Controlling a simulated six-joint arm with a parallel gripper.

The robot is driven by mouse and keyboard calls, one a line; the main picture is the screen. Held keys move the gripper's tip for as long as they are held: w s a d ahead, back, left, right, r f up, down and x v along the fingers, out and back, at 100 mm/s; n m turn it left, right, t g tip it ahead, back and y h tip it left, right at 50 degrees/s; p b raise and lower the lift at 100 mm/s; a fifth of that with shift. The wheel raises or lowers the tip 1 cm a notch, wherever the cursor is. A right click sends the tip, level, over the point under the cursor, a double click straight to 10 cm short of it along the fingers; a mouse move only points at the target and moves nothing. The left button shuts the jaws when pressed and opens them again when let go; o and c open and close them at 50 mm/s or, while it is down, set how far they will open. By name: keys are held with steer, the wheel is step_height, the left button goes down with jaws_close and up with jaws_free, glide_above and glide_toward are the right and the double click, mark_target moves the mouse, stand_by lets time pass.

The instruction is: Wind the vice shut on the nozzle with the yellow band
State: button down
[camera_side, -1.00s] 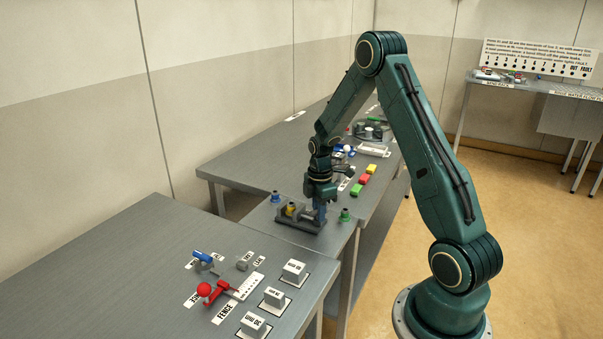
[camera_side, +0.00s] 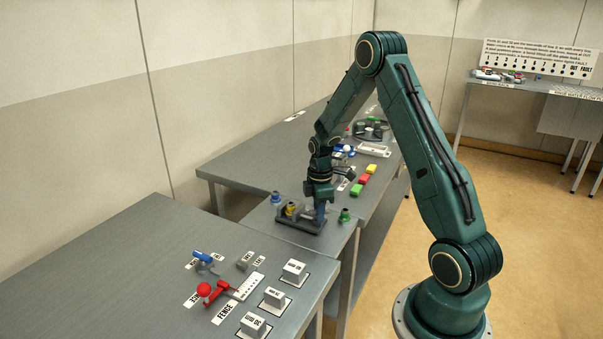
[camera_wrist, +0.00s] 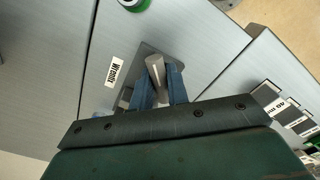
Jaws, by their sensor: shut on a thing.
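The vice (camera_side: 298,225) is a dark grey block on the small middle bench. The nozzle with the yellow band (camera_side: 290,208) stands upright at the vice's left part. I cannot tell whether the vice jaws touch it. My gripper (camera_side: 320,216) points down at the vice's right end. In the wrist view my gripper (camera_wrist: 160,88) has its blue fingers shut on a grey bar, the vice handle (camera_wrist: 155,68). The nozzle is not discernible in the wrist view.
A blue nozzle (camera_side: 275,197) stands behind the vice and a green nozzle (camera_side: 345,215) stands close to its right. Coloured blocks (camera_side: 364,180) lie farther back. The front bench carries a red-knobbed lever (camera_side: 205,290) and several grey blocks.

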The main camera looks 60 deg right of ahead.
steer(key=shift+m, duration=1.2)
steer(key=c, duration=2.2)
jaws_free()
steer(key=shift+m, duration=1.2)
steer(key=c, duration=2.2)
jaws_free()
steer(key=c, duration=2.2)
jaws_free()
steer(key=shift+n, duration=1.7)
